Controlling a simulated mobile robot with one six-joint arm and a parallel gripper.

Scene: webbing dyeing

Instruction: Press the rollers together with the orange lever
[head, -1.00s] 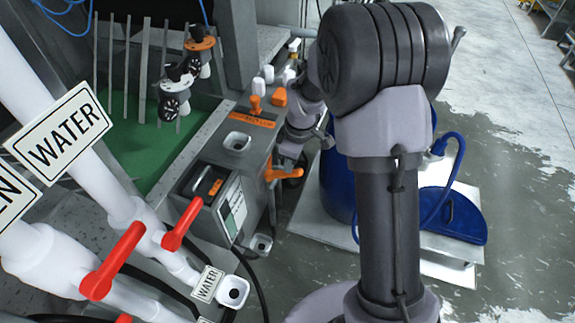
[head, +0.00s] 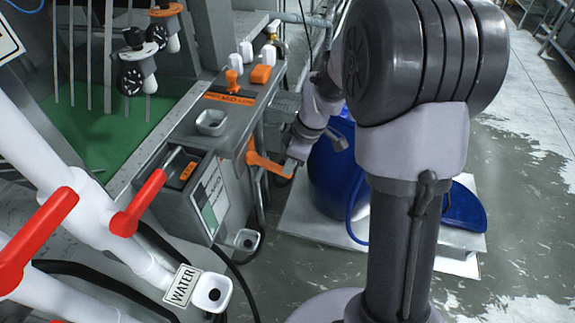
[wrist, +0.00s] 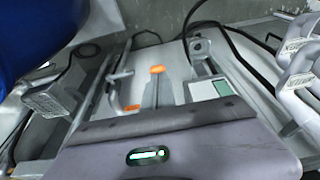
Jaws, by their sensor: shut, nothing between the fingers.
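The orange lever (head: 266,163) sticks out to the right from the side of the grey machine in the head view, below its top panel. My gripper (head: 291,167) is shut and empty at the lever's outer end. It looks close to or touching that end; the contact is too small to tell. In the wrist view, a small orange part (wrist: 131,108) shows just beyond my mauve wrist housing, and I cannot tell whether it is the lever. My fingertips are not clear there. I cannot make out the rollers for certain.
The top panel has an orange knob (head: 235,70), an orange block (head: 261,74) and white knobs. Red-handled (head: 139,203) white pipes stand at the left. A blue drum (head: 335,185) stands right of the lever on a pale platform (head: 300,228). Bare floor lies farther right.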

